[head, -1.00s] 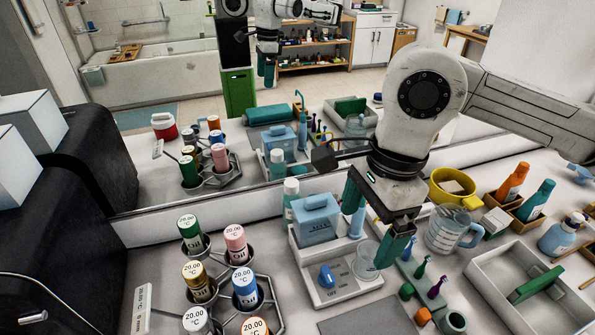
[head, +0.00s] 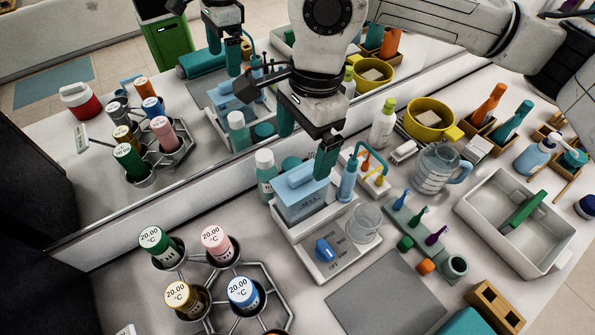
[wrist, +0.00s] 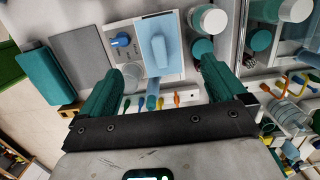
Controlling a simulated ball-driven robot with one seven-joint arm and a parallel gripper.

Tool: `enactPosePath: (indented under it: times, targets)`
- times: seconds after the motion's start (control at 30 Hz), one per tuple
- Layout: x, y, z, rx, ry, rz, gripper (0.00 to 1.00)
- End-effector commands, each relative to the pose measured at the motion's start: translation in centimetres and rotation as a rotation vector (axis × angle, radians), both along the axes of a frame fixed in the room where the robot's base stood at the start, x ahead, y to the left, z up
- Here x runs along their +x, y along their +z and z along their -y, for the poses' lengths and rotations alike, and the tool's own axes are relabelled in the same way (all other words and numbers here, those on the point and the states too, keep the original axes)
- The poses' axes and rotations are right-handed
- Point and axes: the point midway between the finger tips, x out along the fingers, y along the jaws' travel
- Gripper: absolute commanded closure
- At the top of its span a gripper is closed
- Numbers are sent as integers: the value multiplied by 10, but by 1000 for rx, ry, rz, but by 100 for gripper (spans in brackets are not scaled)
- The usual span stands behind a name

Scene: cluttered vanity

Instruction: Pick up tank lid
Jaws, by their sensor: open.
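The tank lid (head: 301,178) is light blue with a raised handle bar. It sits on the blue tank (head: 303,206) of a white water flosser base (head: 326,262). In the wrist view the lid (wrist: 158,50) shows from above, ahead of the fingertips and between their lines. My gripper (head: 306,142) is open and empty, with teal fingers just above and behind the lid in the head view. In the wrist view my gripper (wrist: 159,74) has one finger on each side. I cannot tell the exact height gap.
A rack of labelled bottles (head: 222,268) is at the left front. A mirror (head: 130,205) runs behind. A grey mat (head: 385,295) lies clear in front.

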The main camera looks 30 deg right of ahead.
Motion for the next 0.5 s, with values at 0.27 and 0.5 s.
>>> enactPosePath:
  times: [0.27, 0.5]
  targets:
    - [0, -26, -3, 1, -1, -1, 2]
    - [-1, -48, -4, 3, -2, -3, 2]
